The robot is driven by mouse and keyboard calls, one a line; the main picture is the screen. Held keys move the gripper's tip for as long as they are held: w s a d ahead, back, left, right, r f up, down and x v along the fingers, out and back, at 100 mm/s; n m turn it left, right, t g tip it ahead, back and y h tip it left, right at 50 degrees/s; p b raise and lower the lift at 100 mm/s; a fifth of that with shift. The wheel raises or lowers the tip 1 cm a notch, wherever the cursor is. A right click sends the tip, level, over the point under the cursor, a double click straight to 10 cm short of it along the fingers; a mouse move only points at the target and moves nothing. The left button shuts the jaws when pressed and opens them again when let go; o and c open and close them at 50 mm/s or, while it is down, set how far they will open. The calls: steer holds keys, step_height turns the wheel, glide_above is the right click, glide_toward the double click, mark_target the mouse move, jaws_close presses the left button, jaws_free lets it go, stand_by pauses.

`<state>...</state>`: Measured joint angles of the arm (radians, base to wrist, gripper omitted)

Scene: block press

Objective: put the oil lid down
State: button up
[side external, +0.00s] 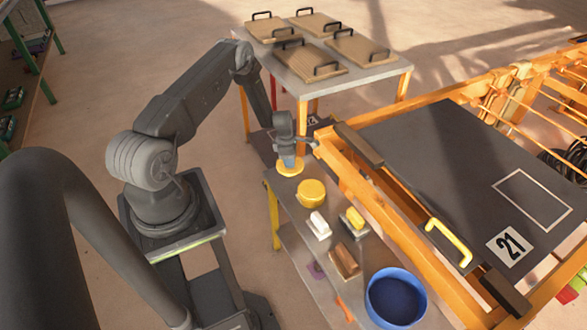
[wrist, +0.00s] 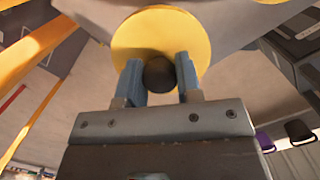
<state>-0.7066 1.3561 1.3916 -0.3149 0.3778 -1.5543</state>
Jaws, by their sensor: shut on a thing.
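The oil lid (side external: 289,168) is a round yellow disc. In the wrist view the lid (wrist: 190,32) shows a dark round knob (wrist: 159,74) between my two blue fingers. My gripper (side external: 287,160) is shut on this knob. It is at the far left end of the small grey table (side external: 285,205), and I cannot tell whether the lid touches the tabletop. In the wrist view my gripper (wrist: 159,80) covers part of the lid's near side. A round yellow pot (side external: 311,194) stands on the table just in front of the lid.
A white-and-grey brush (side external: 319,225), a yellow block (side external: 355,218), a brown block (side external: 344,261) and a blue bowl (side external: 395,298) stand farther along the table. The orange press frame (side external: 370,205) runs close along its right side. Another table (side external: 320,75) with wooden boards stands behind.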

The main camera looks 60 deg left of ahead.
steer(key=shift+w+d+f, duration=0.3)
steer(key=shift+w+f, duration=0.15)
steer(key=shift+w, duration=0.15)
steer(key=shift+f, duration=1.95)
steer(key=shift+f, duration=0.1)
steer(key=o, duration=0.9)
steer(key=shift+o, duration=0.2)
